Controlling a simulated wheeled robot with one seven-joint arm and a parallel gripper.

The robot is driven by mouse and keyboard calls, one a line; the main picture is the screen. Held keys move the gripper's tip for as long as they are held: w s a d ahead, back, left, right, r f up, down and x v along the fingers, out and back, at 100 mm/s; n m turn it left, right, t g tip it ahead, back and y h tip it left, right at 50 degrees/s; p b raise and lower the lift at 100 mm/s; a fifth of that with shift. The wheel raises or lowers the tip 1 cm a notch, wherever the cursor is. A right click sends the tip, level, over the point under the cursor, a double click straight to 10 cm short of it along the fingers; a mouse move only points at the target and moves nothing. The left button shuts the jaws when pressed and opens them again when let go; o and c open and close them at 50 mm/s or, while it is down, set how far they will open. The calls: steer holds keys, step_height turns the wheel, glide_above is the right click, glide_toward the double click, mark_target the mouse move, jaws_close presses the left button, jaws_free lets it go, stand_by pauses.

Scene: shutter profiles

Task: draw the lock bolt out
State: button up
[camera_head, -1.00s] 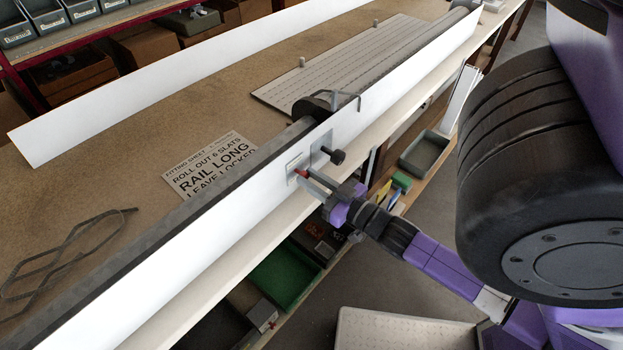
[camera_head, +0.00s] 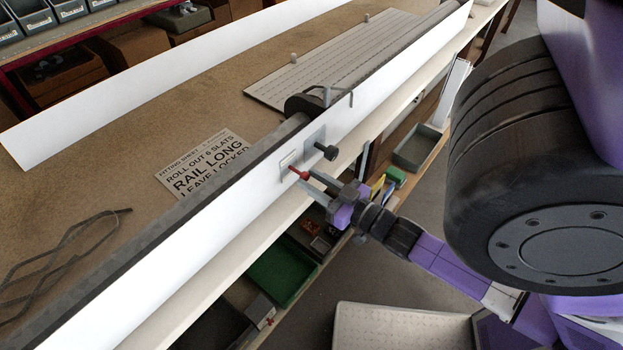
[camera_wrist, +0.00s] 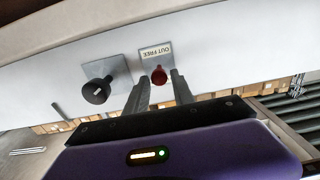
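The red-knobbed lock bolt (camera_head: 298,173) sticks out from a small pale plate (camera_head: 287,163) on the white rail face. In the wrist view, the red knob (camera_wrist: 159,75) shows between the fingertips, below a label reading "OUT FREE" (camera_wrist: 157,52). My gripper (camera_head: 312,180) faces the rail, and in the wrist view its fingers (camera_wrist: 160,82) stand apart, with gaps visible beside the knob. It looks open around the knob's end, not clamped. How deep the bolt sits in the rail is hidden.
A black knob (camera_head: 326,151) on a grey plate sits close beside the bolt; it also shows in the wrist view (camera_wrist: 96,91). A bent grey crank (camera_head: 338,95) is above it. The fitting sheet (camera_head: 203,164) lies on the bench behind the rail. Open bins stand below.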

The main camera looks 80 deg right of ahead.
steer(key=shift+o, duration=0.8)
steer(key=b+v, duration=0.2)
steer(key=v, duration=0.6)
steer(key=shift+w, duration=0.1)
steer(key=w+a+r+n+y, duration=0.1)
steer(key=a+r+n+y, duration=0.1)
steer(key=a, duration=0.6)
steer(key=w+a+r+n+y, duration=0.2)
steer(key=a+y, duration=0.2)
steer(key=a, duration=0.5)
steer(key=w+a+r+n+y, duration=0.1)
steer(key=a+r+n+y, duration=0.1)
steer(key=a, duration=0.7)
steer(key=shift+w+g+y, duration=0.3)
steer(key=shift+y, duration=0.3)
